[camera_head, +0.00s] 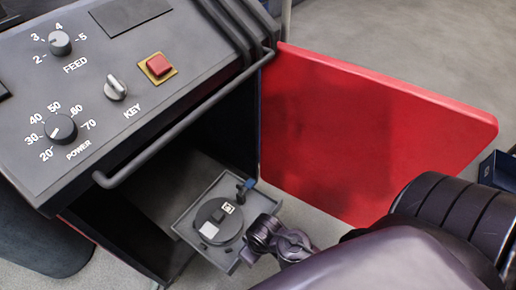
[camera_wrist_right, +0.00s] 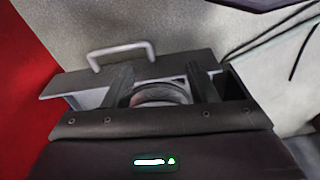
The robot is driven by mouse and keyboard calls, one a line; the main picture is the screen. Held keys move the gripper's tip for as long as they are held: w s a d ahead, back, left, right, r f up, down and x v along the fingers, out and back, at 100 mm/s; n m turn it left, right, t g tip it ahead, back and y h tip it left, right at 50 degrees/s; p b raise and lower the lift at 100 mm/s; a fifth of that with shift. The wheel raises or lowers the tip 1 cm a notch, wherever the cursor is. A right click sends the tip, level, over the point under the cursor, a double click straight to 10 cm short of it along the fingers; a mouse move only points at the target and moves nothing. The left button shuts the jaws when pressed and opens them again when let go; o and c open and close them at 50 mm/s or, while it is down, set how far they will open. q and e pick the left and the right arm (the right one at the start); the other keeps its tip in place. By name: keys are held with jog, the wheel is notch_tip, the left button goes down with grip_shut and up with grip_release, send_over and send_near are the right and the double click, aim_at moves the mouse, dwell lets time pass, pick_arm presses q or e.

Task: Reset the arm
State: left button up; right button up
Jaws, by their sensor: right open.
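My right arm comes in from the lower right in the head view. Its gripper (camera_head: 262,238) is over the near right edge of a grey tray (camera_head: 190,219). A dark round part (camera_head: 217,220) with light labels sits on this tray. In the right wrist view the two fingers of my right gripper (camera_wrist_right: 163,86) stand apart and open. A round, ring-like part (camera_wrist_right: 160,94) shows between and beyond them; I cannot tell whether they touch it. My left gripper is in neither view.
A machine panel (camera_head: 95,88) with knobs, a key switch (camera_head: 116,88) and a red button (camera_head: 159,65) stands at the left. A grey rail (camera_head: 190,117) runs along its front. A red door (camera_head: 350,125) stands open on the right. A grey handle (camera_wrist_right: 122,53) shows in the wrist view.

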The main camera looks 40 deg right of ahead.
jog(key=shift+s+d+f, duration=0.2)
jog(key=shift+s+f, duration=0.05)
jog(key=shift+s, duration=0.2)
